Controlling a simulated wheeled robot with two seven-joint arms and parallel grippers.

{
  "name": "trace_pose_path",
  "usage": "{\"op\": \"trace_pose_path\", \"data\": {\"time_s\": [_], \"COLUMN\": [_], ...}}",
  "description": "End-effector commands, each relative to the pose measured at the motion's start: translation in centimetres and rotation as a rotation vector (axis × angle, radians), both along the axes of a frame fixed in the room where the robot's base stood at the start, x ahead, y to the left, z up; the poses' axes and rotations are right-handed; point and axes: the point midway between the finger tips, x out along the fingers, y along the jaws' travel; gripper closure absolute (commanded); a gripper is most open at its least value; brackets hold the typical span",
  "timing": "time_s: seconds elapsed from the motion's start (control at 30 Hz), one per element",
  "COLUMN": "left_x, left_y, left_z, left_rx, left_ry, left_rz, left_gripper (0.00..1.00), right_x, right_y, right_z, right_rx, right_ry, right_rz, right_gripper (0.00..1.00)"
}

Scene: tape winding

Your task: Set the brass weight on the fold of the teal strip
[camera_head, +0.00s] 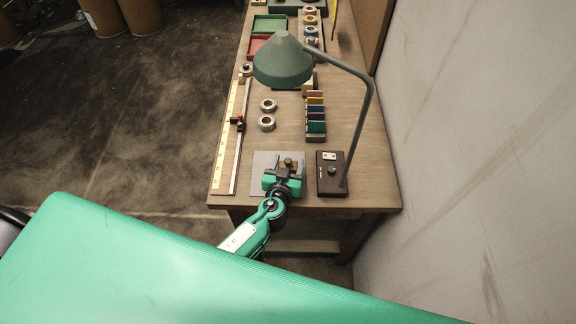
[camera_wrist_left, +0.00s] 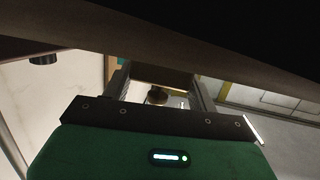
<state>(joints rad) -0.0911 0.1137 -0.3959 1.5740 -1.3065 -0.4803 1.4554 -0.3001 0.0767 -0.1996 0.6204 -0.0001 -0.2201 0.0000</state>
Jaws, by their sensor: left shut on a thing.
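My left gripper (camera_head: 287,167) is over the grey mat (camera_head: 262,162) near the front edge of the bench. It is shut on the brass weight (camera_head: 288,161), a small brass-coloured knobbed piece between the fingers. In the left wrist view the brass weight (camera_wrist_left: 157,95) shows small and dark between the two fingers of my left gripper (camera_wrist_left: 160,92). The teal strip and its fold cannot be made out; my gripper and hand cover part of the mat. My right gripper is not in view.
A green lamp (camera_head: 283,62) arches over the bench from a dark base (camera_head: 331,186) right of the mat. The wall bounds the right.

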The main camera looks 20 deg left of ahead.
Motion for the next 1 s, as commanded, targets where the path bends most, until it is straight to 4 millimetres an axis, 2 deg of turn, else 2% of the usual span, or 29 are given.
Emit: {"op": "trace_pose_path", "data": {"time_s": [0.27, 0.6, 0.7, 0.87, 1.0], "left_x": [0.0, 0.1, 0.1, 0.0, -1.0], "left_y": [0.0, 0.0, 0.0, 0.0, 0.7], "left_z": [4.9, 13.7, 15.6, 17.7, 18.3], "left_rx": [-0.004, -0.003, -0.003, -0.002, 0.002], "left_ry": [-0.005, -0.009, -0.007, -0.006, -0.002], "left_rz": [0.0, -0.001, -0.001, -0.001, -0.003], "left_gripper": [0.86, 0.86, 0.86, 0.86, 0.86], "right_x": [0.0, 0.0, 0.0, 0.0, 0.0], "right_y": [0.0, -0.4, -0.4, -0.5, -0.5], "right_z": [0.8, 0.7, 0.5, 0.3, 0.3], "right_rx": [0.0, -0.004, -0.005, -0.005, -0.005], "right_ry": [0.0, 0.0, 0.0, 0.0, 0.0], "right_rz": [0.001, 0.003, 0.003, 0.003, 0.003], "right_gripper": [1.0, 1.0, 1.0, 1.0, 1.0]}}
